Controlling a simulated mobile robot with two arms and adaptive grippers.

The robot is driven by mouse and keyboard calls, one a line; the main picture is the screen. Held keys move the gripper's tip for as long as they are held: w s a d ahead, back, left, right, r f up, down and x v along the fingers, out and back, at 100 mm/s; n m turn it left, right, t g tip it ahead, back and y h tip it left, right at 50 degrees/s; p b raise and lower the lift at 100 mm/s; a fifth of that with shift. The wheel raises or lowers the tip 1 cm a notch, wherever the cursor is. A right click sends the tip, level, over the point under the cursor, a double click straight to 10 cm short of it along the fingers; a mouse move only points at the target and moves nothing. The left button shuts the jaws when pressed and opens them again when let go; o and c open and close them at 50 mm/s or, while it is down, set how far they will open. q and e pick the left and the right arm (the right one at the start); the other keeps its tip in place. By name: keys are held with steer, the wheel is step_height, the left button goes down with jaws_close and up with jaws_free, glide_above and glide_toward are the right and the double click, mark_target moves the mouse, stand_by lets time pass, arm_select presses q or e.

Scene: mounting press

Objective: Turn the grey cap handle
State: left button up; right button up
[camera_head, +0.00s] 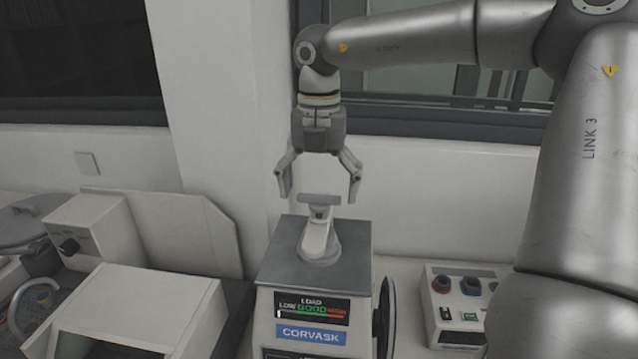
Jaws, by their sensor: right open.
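The grey cap handle (318,200) is a short crossbar on top of a light arm-like cap (317,238). The cap sits on the grey top plate of the mounting press (280,330), which has a load display and a blue CORVASK label. My right gripper (319,197) points straight down above the press. Its two fingers are spread wide, one to the left and one to the right of the handle. Whether they touch it cannot be told, but a gap shows on each side. My left gripper is not in view.
A control box (455,300) with several knobs and buttons stands right of the press. A dark handwheel (385,318) is on the press's right side. Light-coloured machines (130,305) stand on the left. A wall and windows are behind.

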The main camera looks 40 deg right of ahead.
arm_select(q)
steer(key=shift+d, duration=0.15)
arm_select(e)
steer(key=shift+f, duration=0.1)
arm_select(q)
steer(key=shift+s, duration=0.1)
arm_select(e)
steer(key=shift+c, duration=0.6)
steer(key=c, duration=0.9)
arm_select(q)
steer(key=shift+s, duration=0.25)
